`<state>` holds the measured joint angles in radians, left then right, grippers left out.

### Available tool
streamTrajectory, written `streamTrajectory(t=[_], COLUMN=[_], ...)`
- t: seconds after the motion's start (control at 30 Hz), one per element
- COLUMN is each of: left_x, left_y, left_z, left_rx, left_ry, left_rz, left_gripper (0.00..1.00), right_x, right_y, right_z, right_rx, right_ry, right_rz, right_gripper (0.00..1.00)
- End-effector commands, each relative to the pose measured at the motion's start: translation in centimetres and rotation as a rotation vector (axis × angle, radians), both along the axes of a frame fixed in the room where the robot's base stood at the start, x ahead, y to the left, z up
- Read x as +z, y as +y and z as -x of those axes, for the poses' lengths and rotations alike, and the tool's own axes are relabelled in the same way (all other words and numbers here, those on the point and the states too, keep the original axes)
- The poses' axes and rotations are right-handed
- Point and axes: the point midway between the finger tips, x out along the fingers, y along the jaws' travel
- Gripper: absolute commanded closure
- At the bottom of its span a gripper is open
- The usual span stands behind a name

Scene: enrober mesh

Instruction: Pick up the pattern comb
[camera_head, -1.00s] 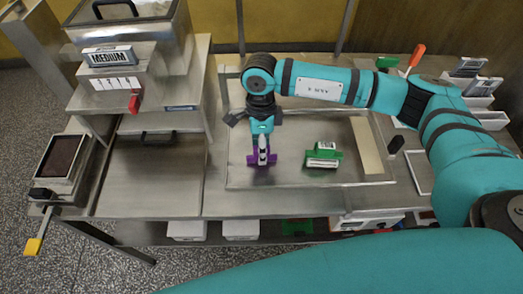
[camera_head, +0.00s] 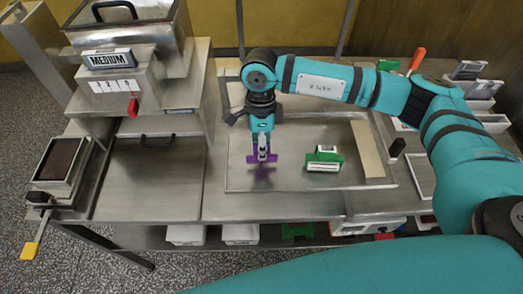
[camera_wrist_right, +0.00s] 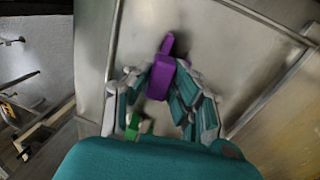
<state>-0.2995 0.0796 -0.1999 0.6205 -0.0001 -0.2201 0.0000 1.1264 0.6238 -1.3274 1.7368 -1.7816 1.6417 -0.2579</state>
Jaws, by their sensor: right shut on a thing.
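A purple pattern comb (camera_head: 262,158) is held by my right gripper (camera_head: 263,148) over the left part of the shallow metal tray (camera_head: 300,187). A dark purple reflection or shadow shows on the tray below it, and the comb looks slightly raised. In the right wrist view, the comb (camera_wrist_right: 163,78) sits between the teal-and-grey fingers of the right gripper (camera_wrist_right: 160,90), which are shut on it. Its lower end is partly hidden by the fingers. My left gripper is not in view.
A green piece with a white label (camera_head: 324,160) stands on the tray, right of the comb. A beige strip (camera_head: 367,148) lies at the tray's right side. A metal machine marked MEDIUM (camera_head: 110,60) stands at the left. The tray's front is clear.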

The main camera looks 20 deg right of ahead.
Motion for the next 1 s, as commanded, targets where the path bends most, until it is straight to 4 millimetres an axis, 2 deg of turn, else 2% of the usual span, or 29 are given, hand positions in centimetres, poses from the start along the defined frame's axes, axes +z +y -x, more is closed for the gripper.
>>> streamTrajectory(t=[0.13, 0.5, 0.7, 1.0], left_x=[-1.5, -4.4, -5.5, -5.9], left_y=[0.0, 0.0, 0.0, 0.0], left_z=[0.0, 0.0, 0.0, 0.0], left_rx=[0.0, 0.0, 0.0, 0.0], left_ry=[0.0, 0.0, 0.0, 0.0], left_rz=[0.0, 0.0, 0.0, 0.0], left_gripper=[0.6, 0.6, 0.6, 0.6], right_x=[1.9, 2.5, 3.0, 3.5], right_y=[0.0, 6.0, 8.6, 10.0], right_z=[-0.1, 7.3, 10.6, 12.5], right_rx=[0.001, 0.011, 0.006, 0.001], right_ry=[-0.007, -0.002, -0.001, -0.001], right_rz=[-0.002, -0.003, -0.002, 0.0], right_gripper=[1.0, 1.0, 1.0, 1.0])
